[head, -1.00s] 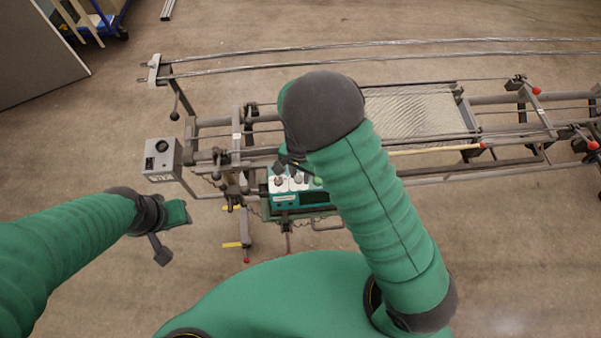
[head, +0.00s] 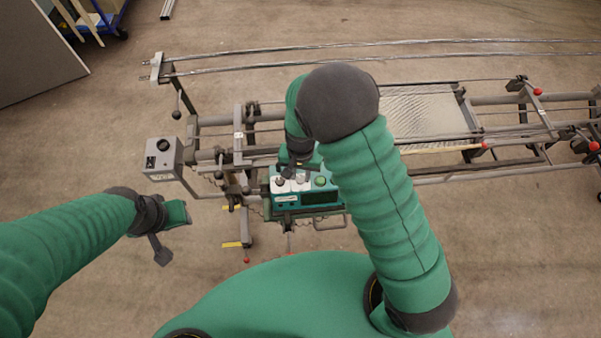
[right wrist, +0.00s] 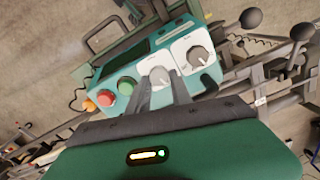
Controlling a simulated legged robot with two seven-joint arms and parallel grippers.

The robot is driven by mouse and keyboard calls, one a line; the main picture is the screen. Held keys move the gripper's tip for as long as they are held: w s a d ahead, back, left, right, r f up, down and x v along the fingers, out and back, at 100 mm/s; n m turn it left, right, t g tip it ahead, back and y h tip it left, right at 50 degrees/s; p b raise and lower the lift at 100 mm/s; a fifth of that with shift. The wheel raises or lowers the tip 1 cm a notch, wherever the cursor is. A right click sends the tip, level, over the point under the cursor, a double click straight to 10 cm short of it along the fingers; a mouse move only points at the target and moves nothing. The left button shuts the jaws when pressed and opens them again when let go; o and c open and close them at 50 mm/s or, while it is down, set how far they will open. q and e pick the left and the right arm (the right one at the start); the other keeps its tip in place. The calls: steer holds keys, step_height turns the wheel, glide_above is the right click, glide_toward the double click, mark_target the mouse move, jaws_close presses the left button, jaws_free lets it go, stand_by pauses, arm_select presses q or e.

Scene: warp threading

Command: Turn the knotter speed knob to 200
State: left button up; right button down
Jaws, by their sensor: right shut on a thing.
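The teal control box (head: 320,212) is on the machine's near side. It carries two grey knobs on white dial plates, a green button and a red button. My right gripper (head: 292,171) is over the box in the head view. In the right wrist view, my right gripper (right wrist: 164,90) is shut on the middle knob (right wrist: 158,77), the one nearer the green button (right wrist: 126,86). The other knob (right wrist: 197,57) is free beside it. The dial labels are too small to read. My left gripper (head: 168,236) is away from the box at left; its jaw opening is unclear.
A grey box with a black knob (head: 163,158) stands left of the control box. The frame's rails and threads (head: 425,113) run to the right. Black ball-ended levers (right wrist: 250,18) are close to the box. The floor at lower right is clear.

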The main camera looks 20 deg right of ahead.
steer(key=n, duration=0.3)
steer(key=shift+n, duration=0.3)
steer(key=shift+n+b, duration=0.35)
steer(key=shift+n, duration=1.05)
steer(key=shift+r, duration=0.1)
steer(key=c, duration=1.5)
jaws_free()
steer(key=o, duration=0.4)
steer(key=shift+s, duration=0.1)
steer(key=shift+c, duration=0.2)
